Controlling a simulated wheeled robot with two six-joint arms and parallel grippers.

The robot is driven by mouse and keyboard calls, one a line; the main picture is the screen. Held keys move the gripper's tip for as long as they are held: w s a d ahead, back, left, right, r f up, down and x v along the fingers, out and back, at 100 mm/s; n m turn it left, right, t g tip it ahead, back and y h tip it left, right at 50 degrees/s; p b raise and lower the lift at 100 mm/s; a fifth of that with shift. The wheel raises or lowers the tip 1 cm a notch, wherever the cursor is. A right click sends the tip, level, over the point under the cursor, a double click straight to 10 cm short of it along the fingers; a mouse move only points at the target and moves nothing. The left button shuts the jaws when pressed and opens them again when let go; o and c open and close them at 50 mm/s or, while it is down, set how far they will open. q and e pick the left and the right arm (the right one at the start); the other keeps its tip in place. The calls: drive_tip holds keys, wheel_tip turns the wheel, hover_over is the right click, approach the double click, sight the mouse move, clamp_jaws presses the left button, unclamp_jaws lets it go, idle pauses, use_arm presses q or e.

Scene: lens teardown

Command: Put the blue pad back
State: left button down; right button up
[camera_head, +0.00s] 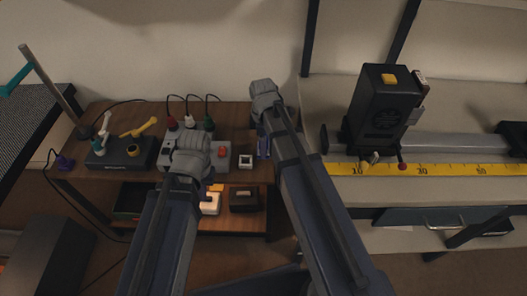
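I cannot make out a blue pad for certain. A small dark-blue piece (263,146) shows just left of my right arm, by the right edge of the wooden bench; whether it is the pad or part of my gripper is unclear. My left gripper (193,160) is over the bench, in front of a grey box (222,152) with a red button. Its wrist hides its fingertips and anything between them. My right gripper (265,98) is higher up, at the bench's back right corner; its fingers are mostly hidden by its arm.
At right, a black machine (384,105) stands behind a yellow ruler (440,169) on a pale counter. A slanted pole (52,85) rises at left.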

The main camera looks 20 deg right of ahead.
wheel_tip(320, 180, down, 4)
drive_tip(key=b, duration=0.3)
drive_tip(key=shift+r, duration=0.25)
drive_tip(key=o, duration=1)
wheel_tip(320, 180, up, 12)
drive_tip(key=p, duration=1.2)
drive_tip(key=shift+r, duration=0.1)
drive_tip(key=s+a+m+h, duration=0.1)
drive_tip(key=s+a+m, duration=0.9)
drive_tip(key=s, duration=0.4)
drive_tip(key=shift+s+a+m, duration=0.15)
drive_tip(key=shift+a+m, duration=0.05)
drive_tip(key=shift+m, duration=0.3)
